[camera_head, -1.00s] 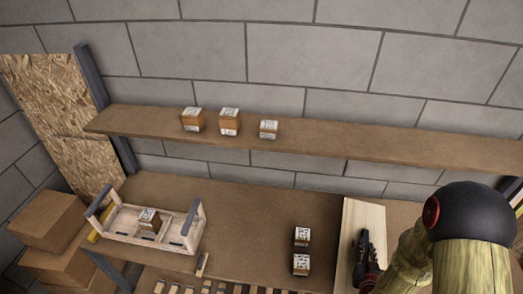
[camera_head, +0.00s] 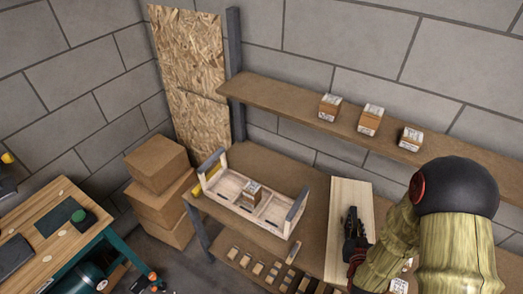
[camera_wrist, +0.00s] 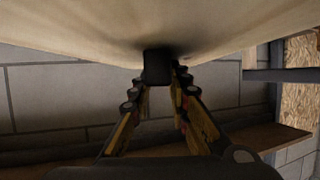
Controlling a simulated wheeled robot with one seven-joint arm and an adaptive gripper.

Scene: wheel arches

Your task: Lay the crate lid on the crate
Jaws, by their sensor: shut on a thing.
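The crate (camera_head: 232,196) is a pale wooden open tray with a grey upright handle at each end. It stands on the brown bench, and a small labelled box (camera_head: 252,192) sits inside it. The crate lid (camera_head: 345,192) is a pale flat board to the right of the crate, apart from it. My gripper (camera_head: 350,222) shows dark against the lid. In the wrist view the fingers (camera_wrist: 160,82) are shut on a dark knob, and the pale face of the lid (camera_wrist: 200,35) fills the top.
Several small wooden blocks (camera_head: 258,268) lie along a lower level in front of the bench. A shelf (camera_head: 290,108) above the bench carries three labelled boxes. Cardboard boxes (camera_head: 158,165) are stacked left of the bench. A worktable (camera_head: 60,205) stands at far left.

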